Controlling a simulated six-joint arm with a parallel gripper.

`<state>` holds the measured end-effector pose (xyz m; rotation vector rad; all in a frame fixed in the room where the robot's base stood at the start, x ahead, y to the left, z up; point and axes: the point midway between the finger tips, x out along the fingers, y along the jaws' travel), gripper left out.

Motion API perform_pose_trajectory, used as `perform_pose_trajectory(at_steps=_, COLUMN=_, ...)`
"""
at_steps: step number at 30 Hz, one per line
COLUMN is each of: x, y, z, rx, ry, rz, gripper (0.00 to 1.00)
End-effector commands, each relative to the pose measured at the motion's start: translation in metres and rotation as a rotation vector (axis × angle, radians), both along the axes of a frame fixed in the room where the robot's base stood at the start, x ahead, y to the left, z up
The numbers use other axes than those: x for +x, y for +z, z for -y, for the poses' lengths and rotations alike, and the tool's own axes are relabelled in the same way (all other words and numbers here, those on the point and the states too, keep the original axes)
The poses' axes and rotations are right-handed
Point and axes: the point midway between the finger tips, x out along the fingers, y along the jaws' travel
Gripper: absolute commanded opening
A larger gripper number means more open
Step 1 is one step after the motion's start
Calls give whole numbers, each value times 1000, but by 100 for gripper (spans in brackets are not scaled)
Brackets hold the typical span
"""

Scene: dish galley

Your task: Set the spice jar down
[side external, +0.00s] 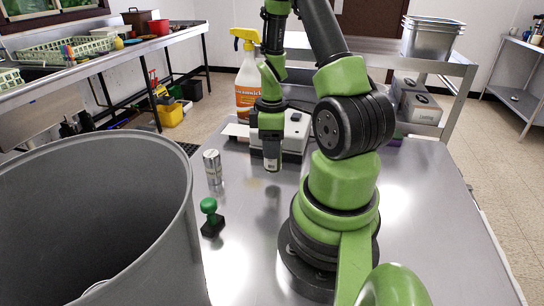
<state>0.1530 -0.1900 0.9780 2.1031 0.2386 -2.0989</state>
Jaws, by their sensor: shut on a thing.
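My gripper (271,149) points down over the metal table (420,235), left of my arm's base. It is shut on a small jar, the spice jar (272,164), of which only the lower end shows below the fingers. The jar hangs upright and looks to be a little above the table top, though the exact gap is hard to tell. Its upper part is hidden by the gripper.
A silver cylinder (213,167) and a green-handled stamp (210,216) stand left of the jar. A large grey bin (95,210) fills the left front. Behind are a white device (294,140) and a yellow-topped spray bottle (248,85). Table just below the jar is clear.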

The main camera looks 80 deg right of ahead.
Motion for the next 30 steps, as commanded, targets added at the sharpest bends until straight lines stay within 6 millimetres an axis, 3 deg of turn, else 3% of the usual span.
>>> perform_pose_trajectory(at_steps=6, x=0, y=-30, z=-1, rx=3, ry=0, rz=-3, gripper=18)
perform_pose_trajectory(at_steps=19, x=0, y=-36, z=0, rx=1, ry=0, rz=0, gripper=18)
perform_pose_trajectory(at_steps=20, x=0, y=-36, z=0, rx=0, ry=0, rz=0, gripper=49)
perform_pose_trajectory(at_steps=23, x=0, y=-36, z=0, rx=0, ry=0, rz=0, gripper=70)
perform_pose_trajectory(at_steps=30, x=0, y=-36, z=0, rx=0, ry=0, rz=0, gripper=70)
